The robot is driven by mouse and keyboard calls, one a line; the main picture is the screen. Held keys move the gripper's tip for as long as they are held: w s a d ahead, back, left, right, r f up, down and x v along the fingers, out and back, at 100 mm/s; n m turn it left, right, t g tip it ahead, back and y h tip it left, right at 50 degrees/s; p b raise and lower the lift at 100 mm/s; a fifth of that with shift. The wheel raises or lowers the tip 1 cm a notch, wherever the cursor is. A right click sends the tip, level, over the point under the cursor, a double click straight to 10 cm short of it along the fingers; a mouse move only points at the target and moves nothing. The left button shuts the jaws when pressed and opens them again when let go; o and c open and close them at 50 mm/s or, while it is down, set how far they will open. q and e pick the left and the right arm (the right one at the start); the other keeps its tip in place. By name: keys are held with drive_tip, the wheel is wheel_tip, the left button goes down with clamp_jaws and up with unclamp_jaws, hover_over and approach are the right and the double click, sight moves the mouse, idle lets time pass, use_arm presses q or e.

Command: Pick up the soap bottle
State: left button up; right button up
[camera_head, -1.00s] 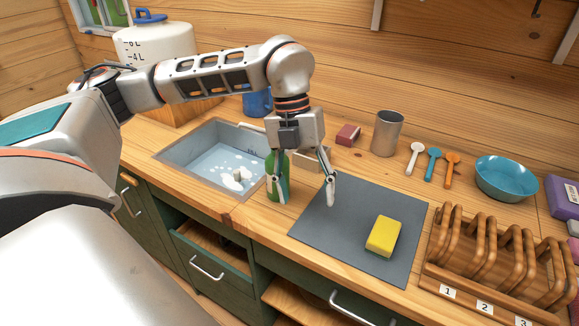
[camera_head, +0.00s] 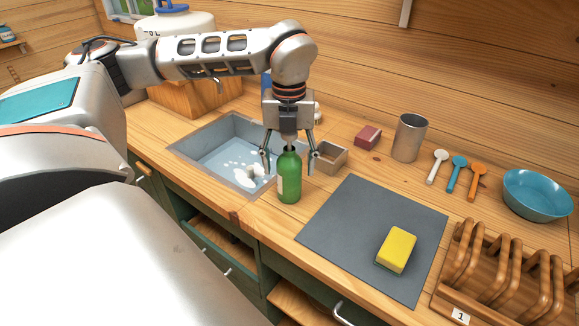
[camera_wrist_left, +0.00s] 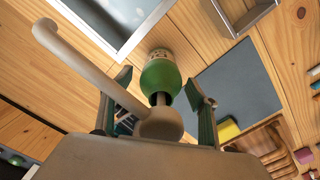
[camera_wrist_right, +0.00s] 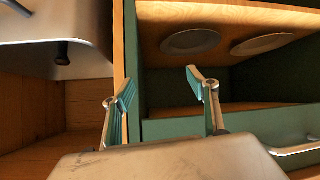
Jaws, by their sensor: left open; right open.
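The soap bottle (camera_head: 289,179) is green with a pale label and stands upright on the wooden counter, between the sink and the grey mat. My left gripper (camera_head: 289,165) is open above it, pointing down, one finger on each side of its upper part. In the left wrist view the green bottle (camera_wrist_left: 161,78) and its pale pump head lie between the two open fingers (camera_wrist_left: 158,105). Whether the fingers touch it is unclear. My right gripper (camera_wrist_right: 160,88) is open and empty in the right wrist view, in front of the cabinet under the counter.
The sink (camera_head: 215,160) with suds is left of the bottle. The grey mat (camera_head: 345,230) with a yellow sponge (camera_head: 396,249) is to the right. The right wrist view shows plates (camera_wrist_right: 190,41) on a shelf.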

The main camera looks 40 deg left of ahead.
use_arm(q)
drive_tip(key=shift+f, duration=0.85)
drive_tip(key=c, duration=1.3)
drive_tip(key=shift+r, duration=0.1)
